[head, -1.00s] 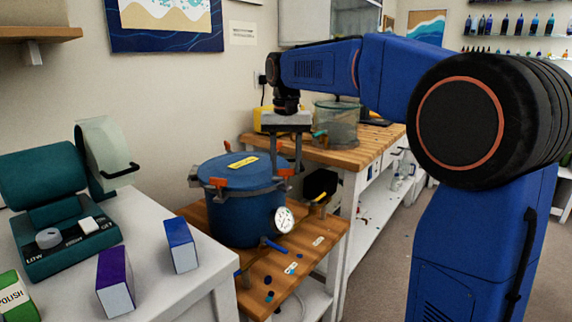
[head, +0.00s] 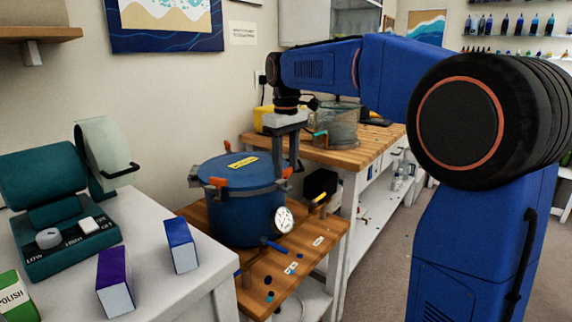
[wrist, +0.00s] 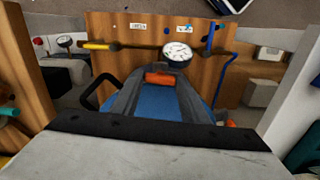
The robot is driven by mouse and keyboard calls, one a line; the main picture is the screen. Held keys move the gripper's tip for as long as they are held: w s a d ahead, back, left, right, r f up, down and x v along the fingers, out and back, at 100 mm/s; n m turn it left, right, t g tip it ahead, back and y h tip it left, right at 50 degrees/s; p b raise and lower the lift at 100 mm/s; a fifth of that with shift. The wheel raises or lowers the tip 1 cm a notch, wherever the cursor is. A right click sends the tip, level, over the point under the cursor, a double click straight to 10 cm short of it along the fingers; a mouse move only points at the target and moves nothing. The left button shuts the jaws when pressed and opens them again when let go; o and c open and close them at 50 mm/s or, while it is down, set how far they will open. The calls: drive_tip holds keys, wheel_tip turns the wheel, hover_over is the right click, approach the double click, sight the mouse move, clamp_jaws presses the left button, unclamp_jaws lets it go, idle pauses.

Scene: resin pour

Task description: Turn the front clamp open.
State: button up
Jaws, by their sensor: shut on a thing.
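The blue pressure pot (head: 240,215) stands on the low wooden bench, its blue lid closed and orange-handled clamps around the rim. My gripper (head: 286,166) reaches down at the right side of the lid in the head view. In the wrist view its dark fingers are shut on an orange clamp handle (wrist: 160,78) close to the pressure gauge (wrist: 178,53). The fingers hide part of this clamp, and I cannot tell how far it is turned. Another orange clamp (head: 217,182) on the near left rim is clear of my gripper.
A white table (head: 200,270) with a teal machine (head: 70,235) and small boxes stands at the near left. A clear chamber (head: 337,125) is on the wooden bench behind. A yellow-handled valve (head: 318,200) and a blue lever (head: 275,246) stick out near the pot.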

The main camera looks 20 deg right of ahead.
sight(287, 169)
drive_tip(key=shift+n, duration=0.6)
drive_tip(key=o, duration=1.1)
drive_tip(key=shift+c, duration=0.2)
wheel_tip(287, 169, up, 17)
drive_tip(key=shift+r, duration=0.2)
drive_tip(key=shift+s, duration=0.1)
